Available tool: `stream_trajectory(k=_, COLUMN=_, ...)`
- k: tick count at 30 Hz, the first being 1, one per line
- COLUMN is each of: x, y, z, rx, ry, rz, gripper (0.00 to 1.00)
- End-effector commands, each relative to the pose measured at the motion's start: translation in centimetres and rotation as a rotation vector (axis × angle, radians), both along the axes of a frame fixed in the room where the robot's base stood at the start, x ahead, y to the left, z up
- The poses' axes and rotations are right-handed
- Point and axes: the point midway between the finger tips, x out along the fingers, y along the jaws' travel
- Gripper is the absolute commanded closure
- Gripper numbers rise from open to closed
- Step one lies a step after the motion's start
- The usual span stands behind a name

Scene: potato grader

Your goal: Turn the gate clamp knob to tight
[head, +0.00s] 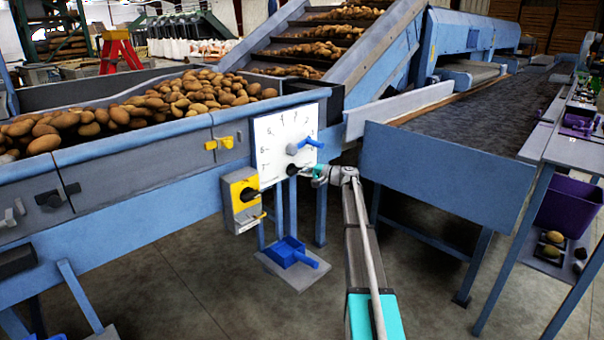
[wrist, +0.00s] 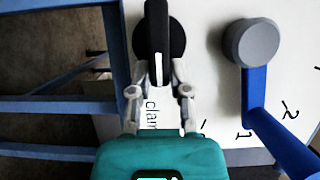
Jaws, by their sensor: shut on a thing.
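The gate clamp knob is black with a white pointer line. It shows at the top of the wrist view (wrist: 155,18) and low on the white dial plate (head: 268,133) in the head view (head: 291,170). My gripper (wrist: 159,78) has a finger on either side of the knob's grip and is shut on it; it also shows in the head view (head: 308,172). The pointer line runs roughly along my gripper's length in the wrist view. The lettering "clam" shows beside the fingers, partly hidden. No tight mark is readable.
A blue crank handle (wrist: 256,95) on a grey hub (wrist: 251,43) sits close to the right of the knob in the wrist view. A yellow switch box (head: 239,197) is left of the plate. Potatoes fill the hopper at left.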

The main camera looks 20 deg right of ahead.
Motion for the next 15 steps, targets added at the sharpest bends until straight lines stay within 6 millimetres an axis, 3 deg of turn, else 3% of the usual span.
stream_trajectory(k=15, x=0.07, y=-0.03, z=-0.12, rx=0.041, ry=0.016, rz=-0.003, gripper=1.00)
